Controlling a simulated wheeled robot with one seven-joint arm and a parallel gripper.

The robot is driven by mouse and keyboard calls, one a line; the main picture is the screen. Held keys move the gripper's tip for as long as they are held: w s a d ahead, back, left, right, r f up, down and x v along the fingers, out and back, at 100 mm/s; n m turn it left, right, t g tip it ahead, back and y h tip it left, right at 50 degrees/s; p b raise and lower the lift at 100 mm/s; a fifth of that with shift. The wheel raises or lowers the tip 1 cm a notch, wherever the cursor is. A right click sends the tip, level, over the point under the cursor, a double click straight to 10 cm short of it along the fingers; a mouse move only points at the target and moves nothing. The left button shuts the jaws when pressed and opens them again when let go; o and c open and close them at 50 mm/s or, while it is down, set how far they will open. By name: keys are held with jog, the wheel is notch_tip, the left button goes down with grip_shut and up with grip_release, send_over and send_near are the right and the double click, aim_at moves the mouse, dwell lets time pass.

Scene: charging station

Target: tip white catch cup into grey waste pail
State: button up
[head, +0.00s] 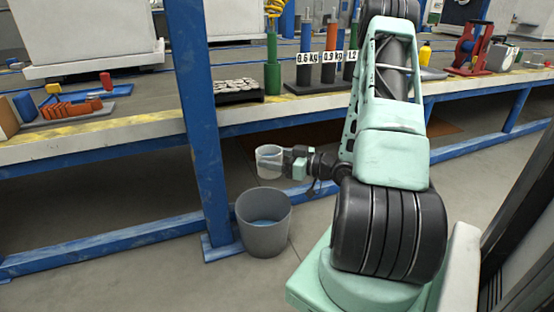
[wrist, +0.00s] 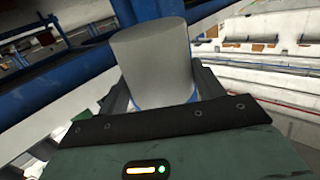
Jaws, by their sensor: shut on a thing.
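The white catch cup (head: 267,165) is held at its side by my gripper (head: 284,163) in the head view. It looks close to upright, with its rim at the top. My gripper is shut on it, reaching from the right. In the wrist view the cup (wrist: 155,62) stands grey between the fingers, with some blue near its lower part; its contents cannot be seen. The grey waste pail (head: 265,236) stands upright on the floor below the cup, with blue showing inside. The cup is clear of the pail, above its rim.
A blue post (head: 200,110) rises just left of the pail. The workbench (head: 110,135) behind carries labelled cylinders (head: 328,65), a dark tray (head: 236,91) and orange parts (head: 72,108). A blue lower rail (head: 100,249) runs under the bench. The floor around the pail is bare.

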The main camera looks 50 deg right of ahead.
aim_at(267, 152)
jog(key=shift+m+g, duration=0.4)
jog(key=shift+w+d+f, duration=0.3)
jog(key=shift+w+d, duration=0.25)
jog(key=shift+w, duration=0.35)
jog(key=shift+w+d+f, duration=0.25)
jog(key=shift+w+d, duration=0.25)
jog(key=shift+w, duration=0.4)
jog(key=shift+w+d+f, duration=0.3)
jog(key=shift+w+d, duration=0.25)
jog(key=shift+w, duration=0.35)
jog(key=shift+w+d+f, duration=0.4)
jog(key=shift+w+f, duration=0.1)
jog(key=shift+w, duration=0.1)
jog(key=shift+w+d+f, duration=0.4)
jog(key=shift+w+f, duration=0.1)
jog(key=shift+w, duration=0.1)
jog(key=shift+a, duration=0.15)
